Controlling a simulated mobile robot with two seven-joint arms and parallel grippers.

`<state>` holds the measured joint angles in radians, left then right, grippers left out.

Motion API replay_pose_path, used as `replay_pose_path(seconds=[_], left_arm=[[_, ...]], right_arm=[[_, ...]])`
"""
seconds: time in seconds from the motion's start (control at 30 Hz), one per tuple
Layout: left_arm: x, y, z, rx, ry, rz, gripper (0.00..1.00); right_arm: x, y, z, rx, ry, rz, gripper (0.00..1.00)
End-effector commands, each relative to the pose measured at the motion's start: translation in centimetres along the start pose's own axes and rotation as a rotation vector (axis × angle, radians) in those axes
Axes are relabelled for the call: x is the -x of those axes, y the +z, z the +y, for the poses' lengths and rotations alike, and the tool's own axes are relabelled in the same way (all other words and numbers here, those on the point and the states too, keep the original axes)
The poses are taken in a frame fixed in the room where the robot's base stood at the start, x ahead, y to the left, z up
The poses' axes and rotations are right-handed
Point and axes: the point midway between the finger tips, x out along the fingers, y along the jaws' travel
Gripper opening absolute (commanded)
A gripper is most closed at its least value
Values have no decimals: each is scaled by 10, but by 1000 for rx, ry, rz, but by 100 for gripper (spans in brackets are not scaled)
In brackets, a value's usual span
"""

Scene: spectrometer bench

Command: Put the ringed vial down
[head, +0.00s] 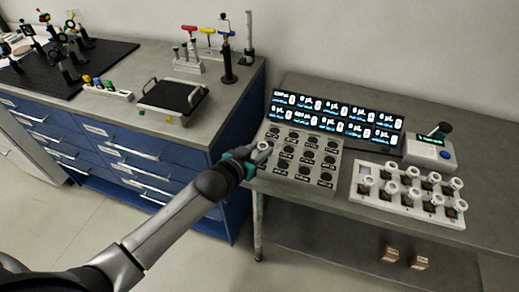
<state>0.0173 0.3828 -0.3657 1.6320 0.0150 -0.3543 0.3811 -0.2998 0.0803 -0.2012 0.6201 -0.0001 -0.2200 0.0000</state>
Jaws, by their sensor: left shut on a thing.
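My left gripper (247,156) reaches in from the left and is shut on a small vial (264,147) with a pale top. The vial is at the left edge of the grey station (333,147), which has rows of dark round wells with labels. I cannot tell whether the vial touches the station or hangs above it. Any ring on it is too small to make out. The gripper hides part of the vial and the station's left side. My right gripper is not in view.
Lit displays (335,115) stand behind the wells. A white rack (390,212) with several white-capped vials is to the right, with a small instrument (429,152) behind it. A blue-drawered bench (220,103) with optics and a balance-like device (171,98) is at left.

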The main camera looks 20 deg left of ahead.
Motion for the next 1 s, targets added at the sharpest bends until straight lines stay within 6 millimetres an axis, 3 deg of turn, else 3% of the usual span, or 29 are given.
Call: replay_pose_path(seconds=[0.17, 0.2, 0.43, 0.77, 1.0], left_arm=[[-1, 3, 0, 0, 0, 0, 0], [-1, 3, 0, 0, 0, 0, 40], [-1, 2, 0, 0, 0, 0, 66], [0, -1, 0, -1, 0, 1, 68], [27, 0, 0, 0, 0, -2, 68]], right_arm=[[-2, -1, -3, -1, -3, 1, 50], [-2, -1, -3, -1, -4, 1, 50], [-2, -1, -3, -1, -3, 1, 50], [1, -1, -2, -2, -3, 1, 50], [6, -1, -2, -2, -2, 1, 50]])
